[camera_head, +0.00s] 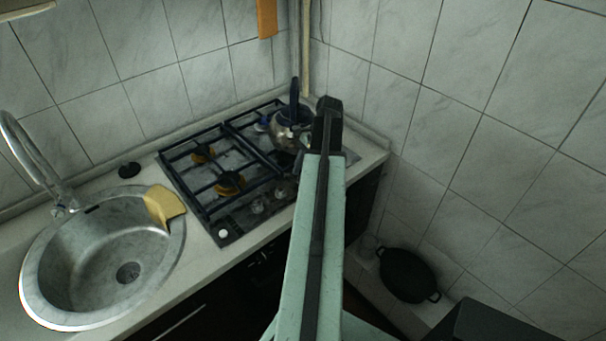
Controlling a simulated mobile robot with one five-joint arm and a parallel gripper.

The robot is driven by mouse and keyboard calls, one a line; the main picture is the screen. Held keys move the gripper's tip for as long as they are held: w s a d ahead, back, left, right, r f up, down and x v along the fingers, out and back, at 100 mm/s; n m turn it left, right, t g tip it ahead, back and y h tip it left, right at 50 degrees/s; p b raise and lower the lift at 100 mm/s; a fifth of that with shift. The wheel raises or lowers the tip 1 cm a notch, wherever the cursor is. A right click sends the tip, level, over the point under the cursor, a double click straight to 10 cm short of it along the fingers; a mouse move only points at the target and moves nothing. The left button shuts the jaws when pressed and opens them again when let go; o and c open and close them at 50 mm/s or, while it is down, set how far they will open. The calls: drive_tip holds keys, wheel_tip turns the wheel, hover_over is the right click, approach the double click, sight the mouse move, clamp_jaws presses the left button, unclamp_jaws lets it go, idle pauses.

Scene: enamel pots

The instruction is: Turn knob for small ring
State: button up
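The gas stove (208,208) is set into the counter, with dark grates over its burners. Its knobs line the front edge: a pale knob (222,233) at the left end, then greyish knobs (257,206) and (280,192) further right. Further right, my arm covers part of the knob row. Two burners with orange-brown rings show on the left side, a rear one (203,153) that looks smaller and a front one (229,182). My arm rises from the bottom centre past the stove's right part.
A metal kettle (283,135) with a dark handle stands on the stove's rear right. A round sink (75,245) with a yellow cloth (163,204) on its rim lies left. A black pan (407,275) rests low at right. Tiled walls close the corner.

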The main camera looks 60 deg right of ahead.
drive_tip(key=p+v, duration=0.7)
drive_tip(key=shift+r, duration=0.35)
drive_tip(key=shift+d, duration=0.1)
drive_tip(key=shift+s, duration=0.15)
